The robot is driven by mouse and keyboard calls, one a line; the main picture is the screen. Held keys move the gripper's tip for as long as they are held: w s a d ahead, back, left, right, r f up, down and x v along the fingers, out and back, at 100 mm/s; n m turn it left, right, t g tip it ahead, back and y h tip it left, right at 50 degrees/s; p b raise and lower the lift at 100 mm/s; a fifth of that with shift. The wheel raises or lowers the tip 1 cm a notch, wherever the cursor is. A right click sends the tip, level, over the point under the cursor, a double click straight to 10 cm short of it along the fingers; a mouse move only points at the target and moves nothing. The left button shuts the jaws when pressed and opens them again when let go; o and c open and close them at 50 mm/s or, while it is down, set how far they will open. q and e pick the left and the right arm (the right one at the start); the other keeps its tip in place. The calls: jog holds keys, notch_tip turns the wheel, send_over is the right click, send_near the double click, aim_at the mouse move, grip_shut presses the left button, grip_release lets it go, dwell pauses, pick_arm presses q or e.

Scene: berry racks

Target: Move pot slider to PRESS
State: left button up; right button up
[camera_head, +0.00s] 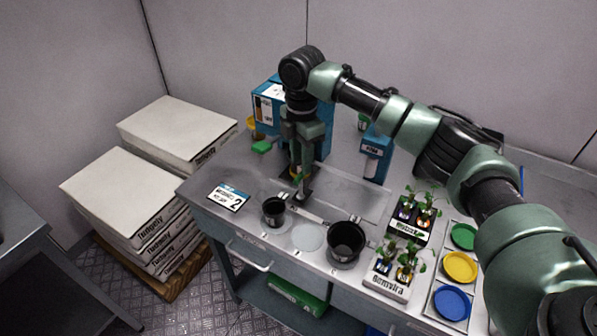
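My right arm reaches in from the right, and its gripper (301,188) points down at the front of a blue machine (266,108) at the back of the grey bench. The fingertips are close to a dark plate with a small upright part, low on the bench; contact and finger opening are too small to tell. A pale strip (305,214) lies just in front of it, perhaps part of the pot slider. The slider itself and any PRESS label cannot be clearly made out, partly hidden by my gripper. My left gripper is not in view.
A small black pot (274,218) and a larger black pot (346,252) stand at the bench front, with a pale disc (308,237) between them. Plant trays (385,284) and coloured dishes (460,267) are at right. A label card (229,197) lies at left.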

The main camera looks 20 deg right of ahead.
aim_at(301, 176)
notch_tip(301, 176, down, 4)
jog(key=shift+f+p, duration=0.2)
jog(key=shift+p, duration=0.25)
notch_tip(301, 176, down, 2)
jog(key=shift+f, duration=0.2)
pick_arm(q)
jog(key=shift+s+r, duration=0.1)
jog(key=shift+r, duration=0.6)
pick_arm(e)
grip_shut()
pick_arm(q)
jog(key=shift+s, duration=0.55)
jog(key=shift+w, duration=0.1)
pick_arm(e)
jog(key=shift+w, duration=0.1)
